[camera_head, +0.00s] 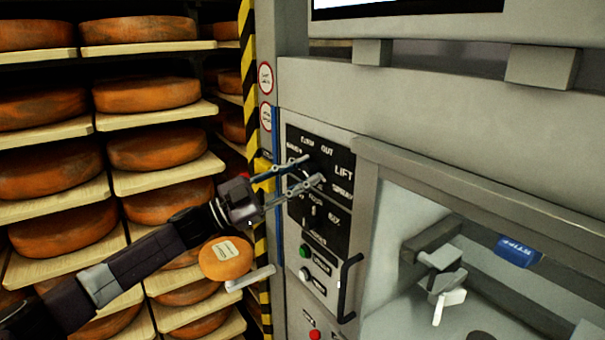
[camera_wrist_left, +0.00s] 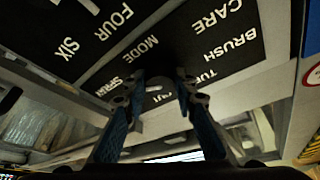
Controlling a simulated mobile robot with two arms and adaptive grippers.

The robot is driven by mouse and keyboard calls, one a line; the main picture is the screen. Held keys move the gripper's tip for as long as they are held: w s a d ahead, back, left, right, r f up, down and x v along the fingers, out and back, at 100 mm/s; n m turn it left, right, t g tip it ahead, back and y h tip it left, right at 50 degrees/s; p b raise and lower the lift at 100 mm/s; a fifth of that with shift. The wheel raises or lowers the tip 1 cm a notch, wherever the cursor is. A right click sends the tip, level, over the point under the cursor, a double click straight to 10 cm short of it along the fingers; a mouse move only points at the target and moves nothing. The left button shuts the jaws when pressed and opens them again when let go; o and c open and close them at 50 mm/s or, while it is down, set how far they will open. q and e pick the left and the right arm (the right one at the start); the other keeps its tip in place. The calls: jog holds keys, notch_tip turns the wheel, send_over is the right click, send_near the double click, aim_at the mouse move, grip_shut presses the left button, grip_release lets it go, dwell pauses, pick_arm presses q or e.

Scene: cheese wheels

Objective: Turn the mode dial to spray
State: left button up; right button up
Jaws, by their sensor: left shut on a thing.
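The mode dial (camera_head: 312,171) sits on the upper part of a black panel (camera_head: 341,160) on the grey machine. White labels ring it; LIFT and SPRAY read to its right in the head view. My left gripper (camera_head: 311,169) reaches in from the left, its two fingers shut on the dial from either side. In the left wrist view the fingertips (camera_wrist_left: 158,88) flank the dark dial, with MODE and SPRAY lettering close by. The fingers partly cover the dial, so its exact pointer direction cannot be told. My right gripper is not in view.
A second dial (camera_head: 312,216) is just below. Under it are a green button (camera_head: 305,250) and a black handle (camera_head: 348,288). Racks of cheese wheels (camera_head: 157,149) stand left, past a yellow-black striped post (camera_head: 247,62). An open bay with a blue block (camera_head: 518,251) lies right.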

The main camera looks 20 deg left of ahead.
pick_arm(q)
jog(key=o, duration=1.1)
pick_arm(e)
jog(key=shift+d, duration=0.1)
pick_arm(q)
jog(key=v, duration=1.2)
